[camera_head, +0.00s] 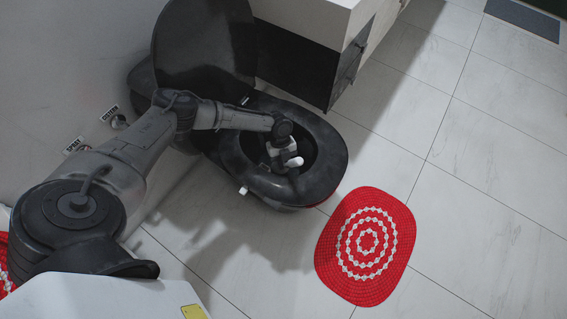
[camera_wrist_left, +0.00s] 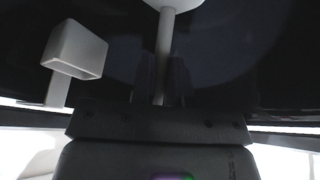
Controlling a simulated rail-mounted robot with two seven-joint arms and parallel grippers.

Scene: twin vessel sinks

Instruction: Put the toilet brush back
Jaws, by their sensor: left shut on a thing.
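My left gripper (camera_head: 277,158) is over the open bowl of the black toilet (camera_head: 328,148). It is shut on the thin pale handle of the toilet brush (camera_head: 294,161), whose rounded white end shows beside the fingers. In the left wrist view, the brush handle (camera_wrist_left: 164,48) rises from between the dark fingers (camera_wrist_left: 160,85) to a wider white part cut off at the top edge. How deep the brush reaches into the bowl is hidden. I cannot make out a brush holder for certain. My right gripper is not in view.
The toilet lid (camera_head: 204,45) is raised. A dark-fronted cabinet (camera_head: 300,65) stands close behind the bowl. A red and white mat (camera_head: 365,246) lies on the tiles in front. A white boxy piece (camera_wrist_left: 75,50) is left of the brush in the wrist view.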

